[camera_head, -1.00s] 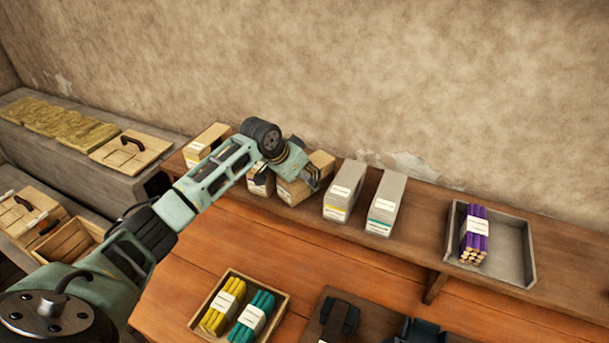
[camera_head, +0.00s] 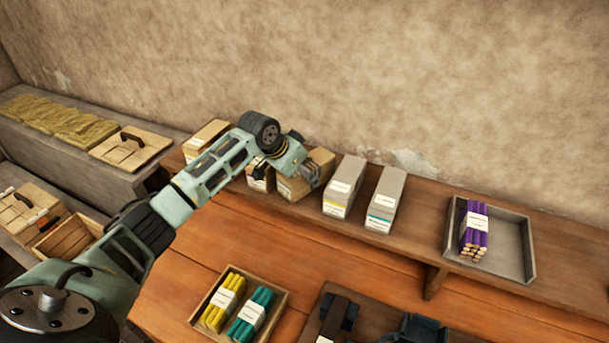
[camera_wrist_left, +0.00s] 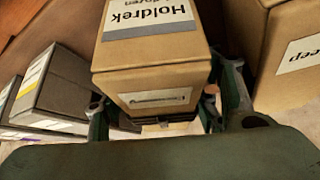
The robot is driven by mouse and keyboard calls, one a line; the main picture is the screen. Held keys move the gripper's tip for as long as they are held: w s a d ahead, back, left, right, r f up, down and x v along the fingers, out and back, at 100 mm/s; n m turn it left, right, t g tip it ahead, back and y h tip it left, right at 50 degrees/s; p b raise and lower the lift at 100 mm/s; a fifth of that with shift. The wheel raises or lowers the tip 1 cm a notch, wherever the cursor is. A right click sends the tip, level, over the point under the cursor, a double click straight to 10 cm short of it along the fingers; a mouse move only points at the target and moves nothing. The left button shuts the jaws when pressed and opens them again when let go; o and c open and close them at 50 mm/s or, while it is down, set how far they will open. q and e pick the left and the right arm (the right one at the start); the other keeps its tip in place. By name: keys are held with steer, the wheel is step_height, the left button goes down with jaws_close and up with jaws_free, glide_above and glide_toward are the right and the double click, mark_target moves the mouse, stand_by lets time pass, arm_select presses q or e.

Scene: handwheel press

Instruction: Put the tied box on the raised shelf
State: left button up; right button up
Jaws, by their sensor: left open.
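A tan cardboard box (camera_head: 293,188), which looks like the tied box, stands on the raised shelf (camera_head: 420,250) between a small tan box and a grey box. In the left wrist view this box (camera_wrist_left: 152,77) bears a label reading "Holdrek". My left gripper (camera_head: 287,170) is at the box, partly covering it in the head view. In the wrist view the open fingers of my left gripper (camera_wrist_left: 165,108) stand on either side of the box. Whether they touch it is unclear. My right gripper is not in view.
Two grey boxes (camera_head: 343,187) (camera_head: 384,200) stand right of the box. Tan boxes (camera_head: 260,180) (camera_head: 205,135) stand left. A grey tray (camera_head: 515,250) holds a purple bundle (camera_head: 474,232). A wooden tray (camera_head: 277,322) with yellow and teal bundles is on the lower bench.

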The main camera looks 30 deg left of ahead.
arm_select(q)
steer(key=b+v, duration=0.2)
steer(key=v, duration=0.9)
steer(key=shift+s+r+b, duration=0.15)
steer(key=shift+r+b, duration=0.1)
steer(key=shift+b, duration=0.1)
steer(key=shift+f, duration=0.1)
